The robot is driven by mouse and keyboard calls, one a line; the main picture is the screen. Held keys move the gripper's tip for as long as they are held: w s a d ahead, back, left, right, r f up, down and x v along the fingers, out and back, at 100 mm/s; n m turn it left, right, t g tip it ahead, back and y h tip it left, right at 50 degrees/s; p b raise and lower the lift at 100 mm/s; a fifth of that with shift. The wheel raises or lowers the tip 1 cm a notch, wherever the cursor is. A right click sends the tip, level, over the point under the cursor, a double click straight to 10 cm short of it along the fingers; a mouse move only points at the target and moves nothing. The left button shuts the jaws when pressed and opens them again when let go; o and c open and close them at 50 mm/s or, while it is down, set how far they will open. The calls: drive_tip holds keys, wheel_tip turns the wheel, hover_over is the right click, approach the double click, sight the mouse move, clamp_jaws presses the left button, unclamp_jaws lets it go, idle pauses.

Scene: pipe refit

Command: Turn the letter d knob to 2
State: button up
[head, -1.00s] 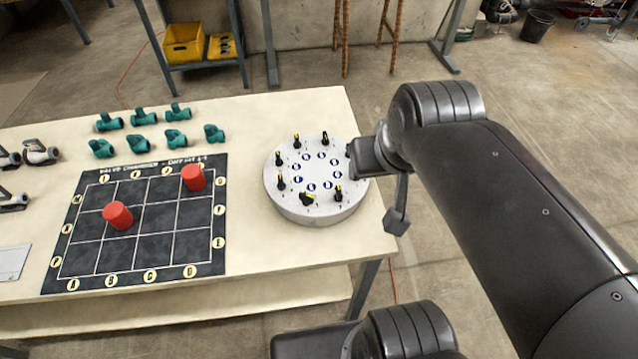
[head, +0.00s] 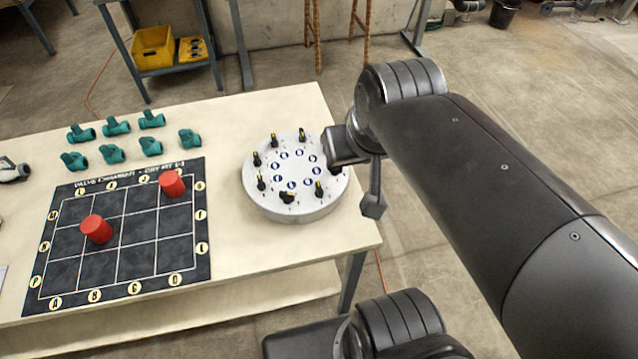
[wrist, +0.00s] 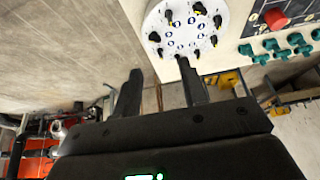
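A round light-grey dial plate (head: 305,212) sits on the table near its right edge. Several black knobs with yellow marks stand in a ring on it, around an inner ring of dark round labels. The letters are too small to read, so I cannot tell which knob is d. One front knob (head: 287,197) is turned differently from its neighbours. The plate also shows in the wrist view (wrist: 186,30). My gripper (wrist: 155,76) has its two fingers apart with nothing between them. In the head view my arm's end covers the plate's right edge, and the fingertips are hidden there.
A black gridded board (head: 140,258) with two red cylinders (head: 97,229) lies left of the plate. Several green pipe fittings (head: 112,153) stand behind the board. A shelf with yellow bins (head: 153,48) stands beyond the table. The tabletop in front of the plate is clear.

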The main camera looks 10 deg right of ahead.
drive_tip(key=w+f+g, duration=0.1)
drive_tip(key=w, duration=0.1)
drive_tip(key=w+f+g, duration=0.1)
drive_tip(key=w+g, duration=0.1)
drive_tip(key=w, duration=0.1)
drive_tip(key=w+a+f+g, duration=0.1)
drive_tip(key=w, duration=0.2)
drive_tip(key=shift+g, duration=0.3)
drive_tip(key=shift+c, duration=0.5)
drive_tip(key=g, duration=0.5)
approach(319, 186)
drive_tip(key=x, duration=0.8)
drive_tip(key=shift+s+f, duration=0.1)
drive_tip(key=shift+f, duration=0.3)
drive_tip(key=shift+c, duration=0.3)
clamp_jaws()
